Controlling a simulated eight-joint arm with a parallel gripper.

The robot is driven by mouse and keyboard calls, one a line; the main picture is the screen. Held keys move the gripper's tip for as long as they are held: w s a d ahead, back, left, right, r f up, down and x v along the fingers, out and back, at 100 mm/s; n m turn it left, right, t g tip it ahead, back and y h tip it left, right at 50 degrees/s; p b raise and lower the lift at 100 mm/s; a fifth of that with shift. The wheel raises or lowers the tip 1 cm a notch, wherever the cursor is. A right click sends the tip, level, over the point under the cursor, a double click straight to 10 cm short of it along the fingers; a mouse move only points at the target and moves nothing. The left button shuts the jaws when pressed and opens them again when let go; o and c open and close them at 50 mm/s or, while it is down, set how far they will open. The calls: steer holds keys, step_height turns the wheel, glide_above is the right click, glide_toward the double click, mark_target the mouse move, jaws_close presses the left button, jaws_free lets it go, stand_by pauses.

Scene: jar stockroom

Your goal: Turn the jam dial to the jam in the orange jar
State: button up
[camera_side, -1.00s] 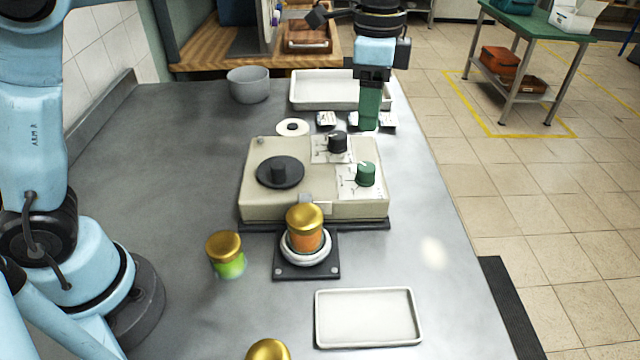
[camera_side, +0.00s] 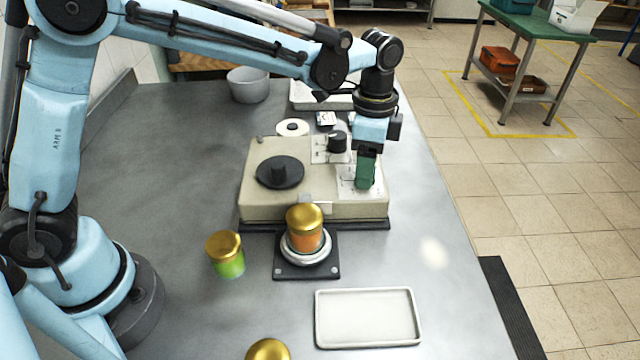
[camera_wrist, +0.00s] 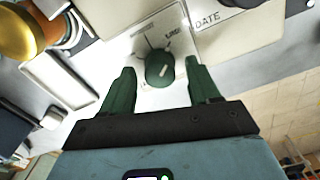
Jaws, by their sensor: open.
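The orange jar (camera_side: 305,238) with a gold lid stands upright on a round white ring on a dark plate before the beige machine (camera_side: 270,207). Its gold lid (camera_wrist: 16,34) also shows at upper left in the wrist view. The machine has a green dial (camera_wrist: 160,68) with a pale pointer mark on a white label plate, and a black dial (camera_side: 337,142) further back. My gripper (camera_side: 365,186) is open over the green dial. In the wrist view its fingers (camera_wrist: 162,75) are on either side of the dial, with gaps showing. In the side view they hide the dial.
A green jar (camera_side: 227,258) with a gold lid stands left of the orange jar. Another gold lid (camera_side: 268,350) shows at the bottom edge. A white tray (camera_side: 368,318) lies front right. A grey bowl (camera_side: 248,85) stands behind.

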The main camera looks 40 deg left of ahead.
steer(key=shift+f, duration=0.3)
steer(key=shift+c, duration=0.4)
steer(key=c, duration=1)
steer(key=shift+o, duration=0.2)
steer(key=shift+n, duration=0.3)
steer(key=n, duration=0.9)
